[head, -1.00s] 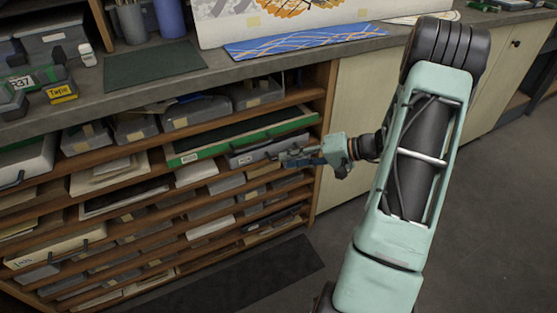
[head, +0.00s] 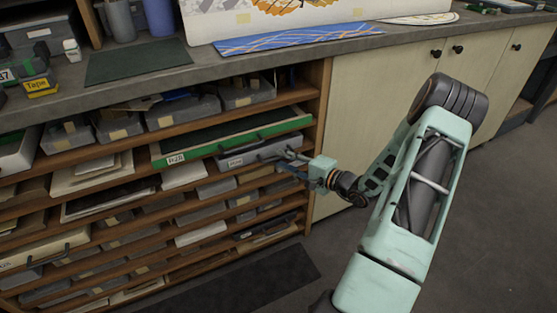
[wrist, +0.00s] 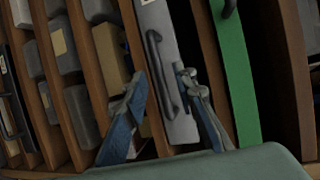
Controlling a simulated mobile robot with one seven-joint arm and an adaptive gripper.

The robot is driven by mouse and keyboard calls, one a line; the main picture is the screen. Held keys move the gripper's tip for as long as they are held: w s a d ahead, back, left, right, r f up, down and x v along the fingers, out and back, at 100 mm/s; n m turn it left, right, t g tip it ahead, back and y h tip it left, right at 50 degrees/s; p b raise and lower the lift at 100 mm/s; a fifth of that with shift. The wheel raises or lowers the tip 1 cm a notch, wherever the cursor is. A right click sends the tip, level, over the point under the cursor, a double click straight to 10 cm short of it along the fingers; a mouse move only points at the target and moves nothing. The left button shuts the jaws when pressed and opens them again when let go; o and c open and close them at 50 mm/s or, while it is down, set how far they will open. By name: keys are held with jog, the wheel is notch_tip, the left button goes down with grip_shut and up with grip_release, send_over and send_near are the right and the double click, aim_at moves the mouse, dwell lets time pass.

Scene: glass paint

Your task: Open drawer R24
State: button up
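A grey drawer (head: 238,159) with a dark bar handle and a small pale label sits in the wooden shelf unit, just below a green-fronted drawer. The label is too small to read surely. The same grey drawer (wrist: 181,128) shows in the wrist view with its handle (wrist: 158,72). My gripper (head: 284,161) is at the right part of this drawer's front. In the wrist view its two fingers (wrist: 162,84) are apart, one on each side of the handle. I cannot tell whether either finger touches the handle.
The green drawer (head: 231,139) sticks out a little above. Several grey boxes and papers fill the other shelves. The worktop (head: 205,86) above holds a dark green mat (head: 138,62) and a blue patterned panel (head: 295,40). Pale cupboard doors (head: 370,90) stand to the right. The floor (head: 470,240) there is clear.

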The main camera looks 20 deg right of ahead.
jog(key=shift+x, duration=1.3)
grip_shut()
